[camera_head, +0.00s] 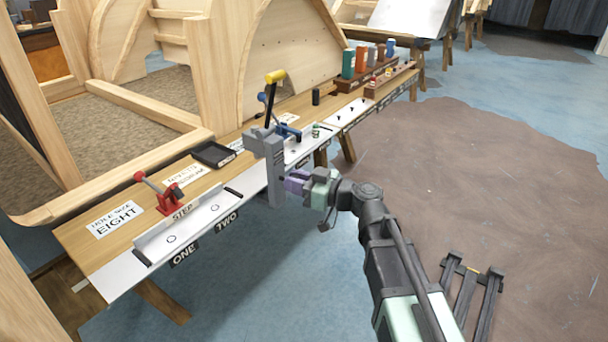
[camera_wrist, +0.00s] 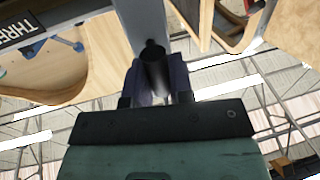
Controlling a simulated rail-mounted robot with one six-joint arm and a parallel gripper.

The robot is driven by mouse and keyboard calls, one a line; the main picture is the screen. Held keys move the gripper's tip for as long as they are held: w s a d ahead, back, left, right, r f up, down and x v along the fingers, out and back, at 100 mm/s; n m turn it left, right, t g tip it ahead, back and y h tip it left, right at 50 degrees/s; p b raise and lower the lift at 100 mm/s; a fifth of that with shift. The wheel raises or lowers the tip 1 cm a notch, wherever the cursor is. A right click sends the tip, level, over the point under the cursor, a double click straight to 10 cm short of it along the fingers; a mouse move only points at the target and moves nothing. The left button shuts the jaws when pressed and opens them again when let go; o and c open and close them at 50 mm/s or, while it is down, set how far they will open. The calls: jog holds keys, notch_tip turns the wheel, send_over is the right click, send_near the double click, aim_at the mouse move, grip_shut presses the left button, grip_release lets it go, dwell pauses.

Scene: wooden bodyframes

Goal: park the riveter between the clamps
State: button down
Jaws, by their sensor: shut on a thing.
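The riveter (camera_head: 274,172) is a grey, upright tool with a wider top. My gripper (camera_head: 291,184) is shut on its body from the right and holds it beside the bench's front edge. In the wrist view the riveter (camera_wrist: 143,20) runs up from between my gripper's fingers (camera_wrist: 156,88). A black lever with a yellow end (camera_head: 275,77) rises above the riveter; I cannot tell whether it is joined to it. A red clamp (camera_head: 165,197) stands on the bench to the left. A blue clamp (camera_head: 288,131) stands just behind the riveter, partly hidden.
The wooden bench (camera_head: 110,245) has a white front strip marked ONE and TWO. A black tray (camera_head: 213,155) lies between the clamps. A small black cylinder (camera_head: 316,97) and coloured cylinders in a wooden rack (camera_head: 360,84) stand farther back. Wooden frames rise behind.

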jog(key=shift+s+a, duration=0.2)
jog(key=shift+s, duration=0.1)
jog(key=c, duration=1)
grip_release()
jog(key=shift+c, duration=0.2)
jog(key=shift+d, duration=0.1)
jog(key=v, duration=1)
jog(key=shift+d, duration=0.35)
